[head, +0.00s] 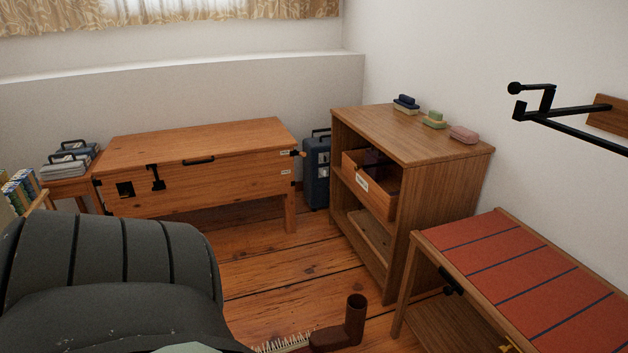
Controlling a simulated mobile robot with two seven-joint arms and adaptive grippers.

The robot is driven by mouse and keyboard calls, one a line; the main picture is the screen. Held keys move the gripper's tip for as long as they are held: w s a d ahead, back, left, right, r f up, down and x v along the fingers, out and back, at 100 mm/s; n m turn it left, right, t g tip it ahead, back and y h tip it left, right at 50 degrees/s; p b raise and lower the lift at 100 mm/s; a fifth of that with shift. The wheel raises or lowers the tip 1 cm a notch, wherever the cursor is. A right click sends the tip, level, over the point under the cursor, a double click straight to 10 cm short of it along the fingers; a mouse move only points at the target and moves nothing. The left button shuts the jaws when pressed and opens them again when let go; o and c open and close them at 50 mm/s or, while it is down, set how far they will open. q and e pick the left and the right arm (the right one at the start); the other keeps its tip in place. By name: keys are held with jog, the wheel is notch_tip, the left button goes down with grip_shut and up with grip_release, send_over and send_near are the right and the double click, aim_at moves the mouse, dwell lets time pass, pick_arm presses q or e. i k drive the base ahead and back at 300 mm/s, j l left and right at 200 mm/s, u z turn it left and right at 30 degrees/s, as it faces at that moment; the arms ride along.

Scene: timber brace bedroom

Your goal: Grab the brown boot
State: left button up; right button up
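A brown boot (352,324) stands upright on the wooden floor at the bottom of the head view, right of centre. Its tall shaft is on the right and its low toe part points left, partly cut by the lower picture edge. Neither of my grippers shows in this view, so nothing of mine is seen touching the boot.
A white-bristled brush (285,343) lies left of the boot. A dark padded chair (110,265) fills the lower left. A bench with a red top (530,275) stands right, and a wooden cabinet (440,190) stands behind. Bare floor (270,265) lies between chair and cabinet.

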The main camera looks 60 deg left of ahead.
aim_at(331, 339)
jog(key=u, duration=1.5)
jog(key=k+l+z, duration=0.15)
jog(key=k, duration=0.5)
jog(key=z, duration=1.7)
jog(key=j+z, duration=0.25)
jog(key=j, duration=0.2)
jog(key=k+j+z, duration=0.1)
jog(key=j+z, duration=0.2)
jog(key=j, duration=0.15)
jog(key=k+j, duration=0.1)
jog(key=j, duration=1)
jog(key=k+j, duration=0.15)
jog(key=j, duration=1)
jog(key=k, duration=0.05)
